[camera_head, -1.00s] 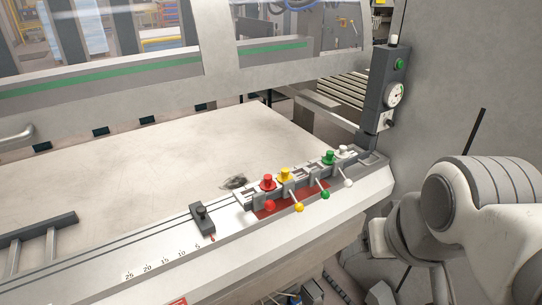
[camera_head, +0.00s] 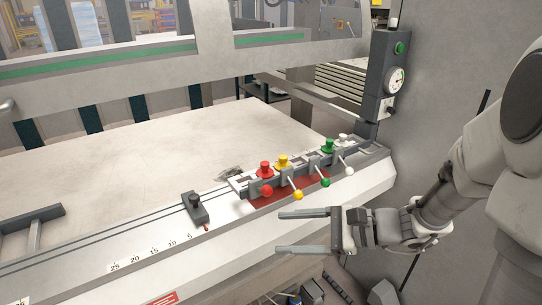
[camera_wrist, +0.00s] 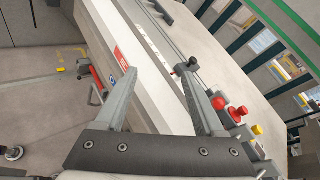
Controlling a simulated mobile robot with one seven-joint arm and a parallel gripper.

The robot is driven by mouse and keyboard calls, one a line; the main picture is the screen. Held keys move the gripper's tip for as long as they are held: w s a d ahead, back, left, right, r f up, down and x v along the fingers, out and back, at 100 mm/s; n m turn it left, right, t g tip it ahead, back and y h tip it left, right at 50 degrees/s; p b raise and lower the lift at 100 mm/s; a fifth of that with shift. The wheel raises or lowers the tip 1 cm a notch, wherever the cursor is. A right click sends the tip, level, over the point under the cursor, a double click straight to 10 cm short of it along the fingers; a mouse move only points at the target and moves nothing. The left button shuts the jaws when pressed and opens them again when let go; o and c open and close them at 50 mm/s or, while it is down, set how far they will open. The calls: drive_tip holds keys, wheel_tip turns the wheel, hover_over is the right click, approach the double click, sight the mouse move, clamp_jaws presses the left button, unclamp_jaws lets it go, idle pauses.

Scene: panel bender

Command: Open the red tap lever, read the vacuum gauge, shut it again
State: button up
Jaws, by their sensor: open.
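The red tap lever (camera_head: 266,190) has a red ball end and sits leftmost in the row of coloured taps on the machine's front rail. Its red cap (camera_head: 265,168) stands just behind it. In the wrist view the red ball (camera_wrist: 218,103) shows close to the right fingertip, though I cannot tell the depth between them. My gripper (camera_head: 303,230) is open and empty, in front of the rail, below and right of the red lever, pointing left. The vacuum gauge (camera_head: 396,78) is a white round dial on the grey post at right; its reading is too small to make out.
Yellow (camera_head: 298,194), green (camera_head: 325,182) and white (camera_head: 349,171) levers stand close to the right of the red one. A dark stop block (camera_head: 195,208) sits on the scale to the left.

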sight(271, 194)
drive_tip(key=w+d+f+m+t+b, duration=0.2)
drive_tip(key=w+d+f+m+t, duration=0.55)
drive_tip(key=w+m, duration=0.2)
drive_tip(key=shift+t, duration=0.45)
drive_tip(key=x, duration=1.7)
drive_tip(key=shift+r+p, duration=0.25)
drive_tip(key=shift+p, duration=0.15)
clamp_jaws()
